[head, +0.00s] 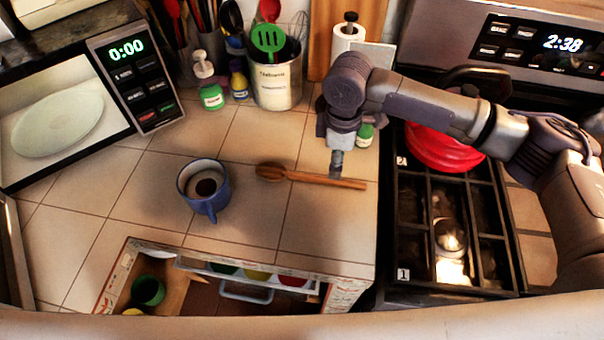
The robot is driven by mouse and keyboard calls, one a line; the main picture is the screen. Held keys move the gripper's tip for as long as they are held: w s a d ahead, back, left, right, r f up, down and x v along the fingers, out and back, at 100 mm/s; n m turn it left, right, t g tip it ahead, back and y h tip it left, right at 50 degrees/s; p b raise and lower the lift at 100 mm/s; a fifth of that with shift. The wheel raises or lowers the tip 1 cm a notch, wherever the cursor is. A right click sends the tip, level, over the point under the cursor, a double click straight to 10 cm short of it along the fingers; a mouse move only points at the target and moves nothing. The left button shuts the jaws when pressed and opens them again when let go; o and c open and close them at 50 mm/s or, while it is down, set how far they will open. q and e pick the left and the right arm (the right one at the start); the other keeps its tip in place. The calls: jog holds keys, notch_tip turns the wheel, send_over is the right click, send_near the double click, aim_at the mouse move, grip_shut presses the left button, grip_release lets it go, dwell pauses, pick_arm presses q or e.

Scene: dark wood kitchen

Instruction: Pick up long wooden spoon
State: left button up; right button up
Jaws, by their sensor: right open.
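The long wooden spoon (300,177) lies flat on the tiled counter (240,225). Its bowl points left and its handle points right. My right arm comes in from the right over the stove. My right gripper (337,172) points down at the spoon's handle, right of its middle. The gripper is open. Its fingers overlap the handle in the picture, and I cannot tell whether they touch it. My left gripper is not in the head view.
A blue mug (205,189) stands just left of the spoon's bowl. A utensil crock (277,82) and bottles stand behind. The stove (408,235) with a red pot (440,150) lies right. An open drawer (150,258) is in front.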

aim_at(333, 181)
jog(key=f, duration=0.1)
jog(key=f+p, duration=0.1)
jog(key=f, duration=0.2)
jog(key=shift+s+f, duration=0.25)
jog(key=shift+f, duration=0.65)
grip_shut()
